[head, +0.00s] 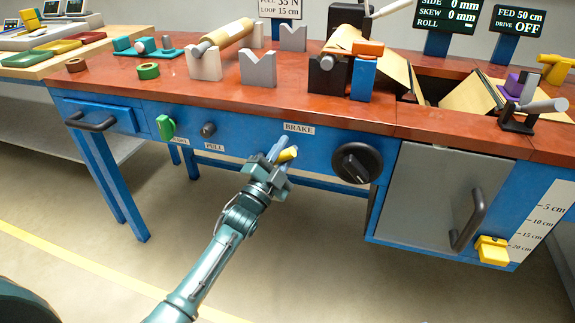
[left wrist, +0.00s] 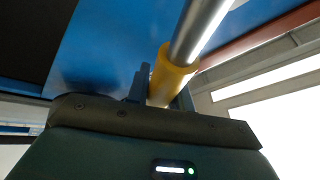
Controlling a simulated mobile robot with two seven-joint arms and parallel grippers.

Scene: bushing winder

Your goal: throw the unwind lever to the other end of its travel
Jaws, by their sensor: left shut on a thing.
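The lever is a metal rod with a yellow sleeve (head: 288,154) on the blue front of the bench, just under the BRAKE label (head: 299,128). My left gripper (head: 276,157) reaches up from below and is shut on the yellow sleeve. In the left wrist view the yellow sleeve (left wrist: 171,77) sits between the fingers, and the bare metal rod runs on from it to the upper right. The fingers hide part of the lever, and its pivot is not clear. My right gripper is not in view.
Right of the lever is a black round knob (head: 357,162), then a grey door (head: 433,200) with a dark handle. To the left are a small knob (head: 208,130), a green switch (head: 165,127) and a drawer handle (head: 92,122). The floor in front is clear.

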